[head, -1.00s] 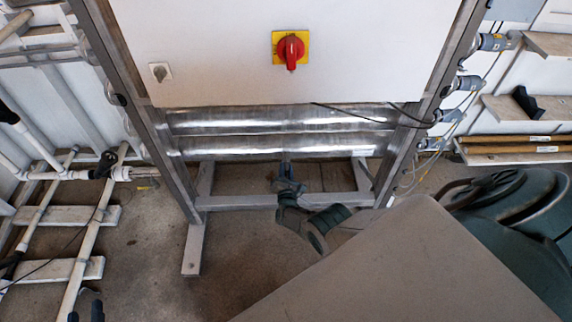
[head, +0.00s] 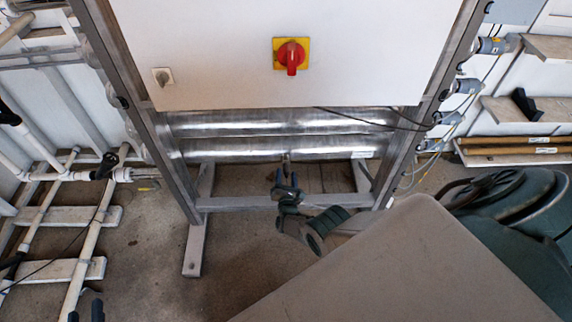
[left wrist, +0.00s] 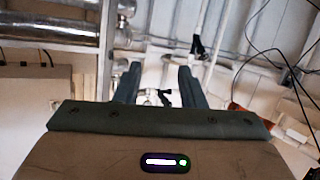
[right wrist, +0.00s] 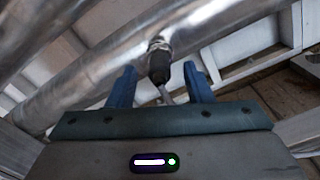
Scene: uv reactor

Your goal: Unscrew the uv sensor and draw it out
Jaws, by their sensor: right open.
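The uv sensor (right wrist: 159,64) is a dark cylinder with a metal collar, seated in the shiny steel tube in the right wrist view. A light cable hangs from its lower end. My right gripper (right wrist: 160,75) is open, with one blue finger on each side of the sensor; I cannot tell how deep the sensor sits between them. In the head view my right gripper (head: 286,180) is below the lower steel tube (head: 270,147). My left gripper (head: 86,310) is at the bottom left edge. It also shows open and empty in the left wrist view (left wrist: 158,82).
A white cabinet with a red switch (head: 291,55) hangs above the tubes in a steel frame. The frame's lower crossbar (head: 240,203) passes near my right gripper. White pipes (head: 75,240) run on the left; cabled fittings (head: 465,87) are on the right.

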